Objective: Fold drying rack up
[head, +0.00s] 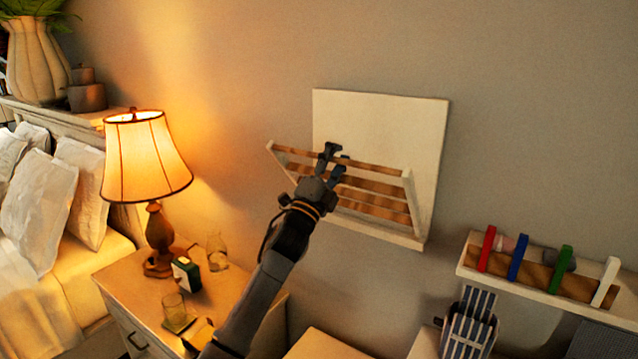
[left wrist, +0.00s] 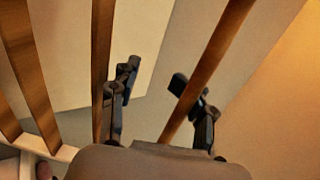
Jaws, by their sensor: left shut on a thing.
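The drying rack (head: 411,200) is a slatted wooden frame with white sides, mounted on a white wall board (head: 385,115). Its frame is tilted out from the board, with its upper edge away from the wall. My left gripper (head: 332,157) is at the upper bar, near the middle of the rack, and is shut on the rack. In the left wrist view, wooden bars (left wrist: 218,50) of the rack run close to the fingers (left wrist: 155,85). The exact contact is hard to make out. My right gripper is in neither view.
A shelf with coloured pegs (head: 540,283) is on the wall at right. The wall around the rack is clear.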

